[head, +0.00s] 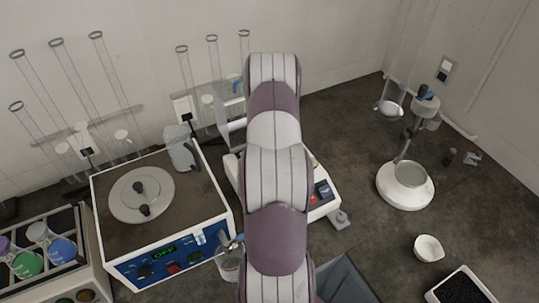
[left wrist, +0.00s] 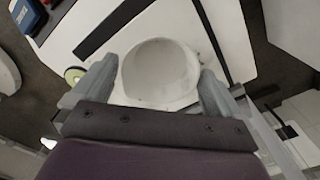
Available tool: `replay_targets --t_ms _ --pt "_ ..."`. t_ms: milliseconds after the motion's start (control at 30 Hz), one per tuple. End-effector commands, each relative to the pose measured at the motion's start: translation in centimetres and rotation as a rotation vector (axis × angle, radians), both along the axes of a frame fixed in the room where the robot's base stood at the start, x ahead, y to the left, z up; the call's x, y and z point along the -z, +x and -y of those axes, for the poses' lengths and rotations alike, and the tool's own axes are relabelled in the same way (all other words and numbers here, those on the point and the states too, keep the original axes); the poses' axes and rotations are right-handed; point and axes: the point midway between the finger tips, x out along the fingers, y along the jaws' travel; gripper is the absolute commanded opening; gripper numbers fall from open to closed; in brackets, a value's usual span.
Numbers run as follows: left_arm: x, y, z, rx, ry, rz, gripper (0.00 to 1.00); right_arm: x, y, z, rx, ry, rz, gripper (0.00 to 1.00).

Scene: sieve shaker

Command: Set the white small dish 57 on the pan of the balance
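A white round dish (left wrist: 160,72) sits between the two fingers of my left gripper (left wrist: 158,88) in the left wrist view, with the fingers against its sides. Any number on it cannot be read. The white balance (left wrist: 238,40) lies beneath it. The pan is not visible, and I cannot tell whether the dish touches it. In the head view my left arm covers most of the balance (head: 322,207); its front corner with red and blue buttons shows. The left gripper is hidden there. My right gripper is in neither view.
Left of the balance stands a sieve shaker (head: 140,195) with a lit display, and a glass beaker (head: 228,264) is near its front corner. To the right are a white-based stand (head: 405,196), a small white bowl (head: 429,248) and a tray of black grains (head: 462,290).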

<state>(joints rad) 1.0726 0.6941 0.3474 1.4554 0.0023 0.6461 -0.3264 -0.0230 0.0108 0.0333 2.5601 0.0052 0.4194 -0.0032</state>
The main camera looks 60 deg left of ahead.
Motion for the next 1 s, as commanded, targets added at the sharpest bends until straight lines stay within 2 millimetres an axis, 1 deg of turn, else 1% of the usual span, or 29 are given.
replay_targets --t_ms 100,167,200,267,500,567,633,700,767,933,967,1000 --pt "-0.1 0.0 0.0 0.000 0.000 0.000 1.00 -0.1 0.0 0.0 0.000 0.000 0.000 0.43" --pt "-0.6 0.0 0.0 0.000 0.001 0.001 1.00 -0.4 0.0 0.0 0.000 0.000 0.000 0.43" --pt "-0.8 0.0 -0.1 0.000 0.003 0.002 1.00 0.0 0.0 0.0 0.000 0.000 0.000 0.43" --pt "-1.8 0.1 -0.1 0.000 0.005 0.002 1.00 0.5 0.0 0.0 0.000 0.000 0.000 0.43" --pt "-8.2 0.0 -0.1 0.000 0.005 0.002 1.00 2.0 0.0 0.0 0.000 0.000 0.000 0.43" --pt "-9.5 0.0 -0.1 0.000 0.005 0.002 1.00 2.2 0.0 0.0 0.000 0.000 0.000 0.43" --pt "-11.4 0.0 -0.1 0.000 0.002 0.001 1.00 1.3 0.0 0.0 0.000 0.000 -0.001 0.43" --pt "-12.1 0.0 0.0 0.000 0.000 0.000 1.00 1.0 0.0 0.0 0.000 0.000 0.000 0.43" --pt "-12.3 0.0 0.0 0.000 -0.001 -0.001 1.00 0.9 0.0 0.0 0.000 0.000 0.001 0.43" --pt "-12.4 0.1 0.1 0.002 0.000 0.000 1.00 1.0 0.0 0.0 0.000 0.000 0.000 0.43" --pt "-12.4 0.4 0.4 0.009 0.001 0.001 1.00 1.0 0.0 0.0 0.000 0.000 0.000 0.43" --pt "-12.5 1.3 1.4 0.031 0.003 0.002 1.00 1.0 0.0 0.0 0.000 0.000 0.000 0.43"
